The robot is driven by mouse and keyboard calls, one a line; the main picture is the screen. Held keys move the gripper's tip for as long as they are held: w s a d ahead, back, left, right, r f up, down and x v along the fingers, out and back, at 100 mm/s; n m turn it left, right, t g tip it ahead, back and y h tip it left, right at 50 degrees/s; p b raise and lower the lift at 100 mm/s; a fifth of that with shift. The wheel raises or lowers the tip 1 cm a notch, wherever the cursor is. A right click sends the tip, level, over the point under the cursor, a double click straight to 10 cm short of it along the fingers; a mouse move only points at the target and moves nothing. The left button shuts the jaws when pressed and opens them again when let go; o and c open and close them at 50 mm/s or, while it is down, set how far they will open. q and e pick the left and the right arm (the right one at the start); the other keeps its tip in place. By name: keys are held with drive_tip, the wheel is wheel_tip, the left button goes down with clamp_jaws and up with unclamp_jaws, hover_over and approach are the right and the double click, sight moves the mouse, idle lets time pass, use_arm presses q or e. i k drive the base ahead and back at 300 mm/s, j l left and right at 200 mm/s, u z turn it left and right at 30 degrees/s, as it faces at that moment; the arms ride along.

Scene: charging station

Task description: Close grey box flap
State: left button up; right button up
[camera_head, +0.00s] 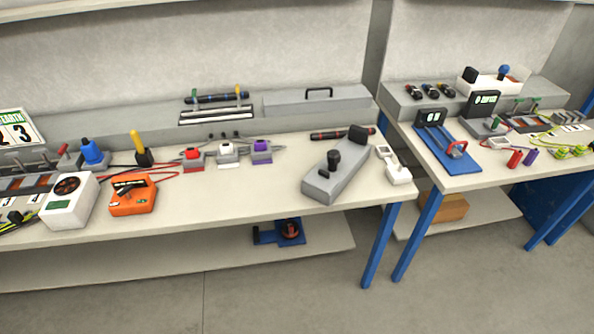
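A long grey box (350,103) with a black handle (319,92) stands at the back of the left bench. Its top looks flat from here; I cannot tell which part is a flap or whether one is open. A second grey box-shaped unit (322,186) with a black knob lies nearer the front, set at an angle. Another low grey block (409,98) stands at the back of the right bench. Neither of my grippers is in view.
The left bench (235,193) has bare room at its front middle. An orange device (133,197) and a white device (68,203) stand at left. Red, white and purple connectors (262,146) sit mid-bench. A right bench (459,182) with blue legs adjoins, and open floor lies in front.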

sight(321, 179)
drive_tip(key=i+l+u, duration=0.15)
drive_tip(key=l+u, duration=0.3)
drive_tip(key=l, duration=0.25)
drive_tip(key=l+u, duration=0.45)
drive_tip(key=l, duration=0.25)
drive_tip(key=i, duration=0.05)
